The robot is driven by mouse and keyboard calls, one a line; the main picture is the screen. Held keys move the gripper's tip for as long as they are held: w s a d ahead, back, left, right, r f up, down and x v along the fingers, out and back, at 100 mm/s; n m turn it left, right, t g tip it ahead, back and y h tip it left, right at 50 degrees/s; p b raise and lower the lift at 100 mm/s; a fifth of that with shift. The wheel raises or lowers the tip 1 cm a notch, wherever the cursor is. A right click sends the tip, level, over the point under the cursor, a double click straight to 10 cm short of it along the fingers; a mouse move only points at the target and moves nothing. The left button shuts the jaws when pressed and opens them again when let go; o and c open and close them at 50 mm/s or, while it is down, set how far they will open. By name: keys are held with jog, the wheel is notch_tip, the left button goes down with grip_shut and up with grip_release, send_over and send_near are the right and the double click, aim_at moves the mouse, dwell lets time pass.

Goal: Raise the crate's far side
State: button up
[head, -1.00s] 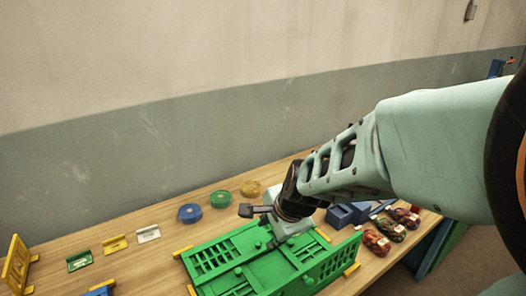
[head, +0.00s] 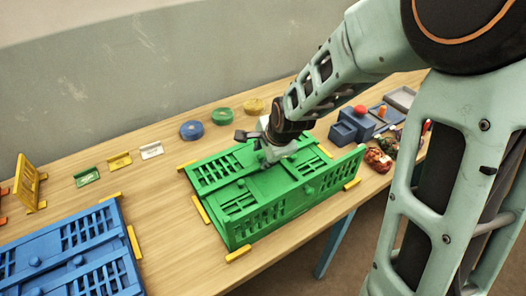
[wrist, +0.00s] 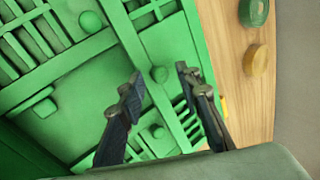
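The green crate (head: 240,222) sits on the table in the head view. Its slotted panels lie mostly folded flat, with small round knobs on them, and slatted faces show along its near and right sides. My gripper (head: 271,158) is over the crate's far part, pointing down. In the wrist view my gripper (wrist: 158,75) is open, its two dark fingers apart. I cannot tell whether the fingers touch the panel. The gripper hides part of the far panel in the head view.
A blue crate (head: 60,250) lies folded at the left. Yellow strips (head: 239,254) sit around the green crate. Tape rolls (head: 191,130) lie behind it. Blue bins (head: 352,127) and mesh sacks (head: 377,159) stand at its right, by my arm.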

grip_shut()
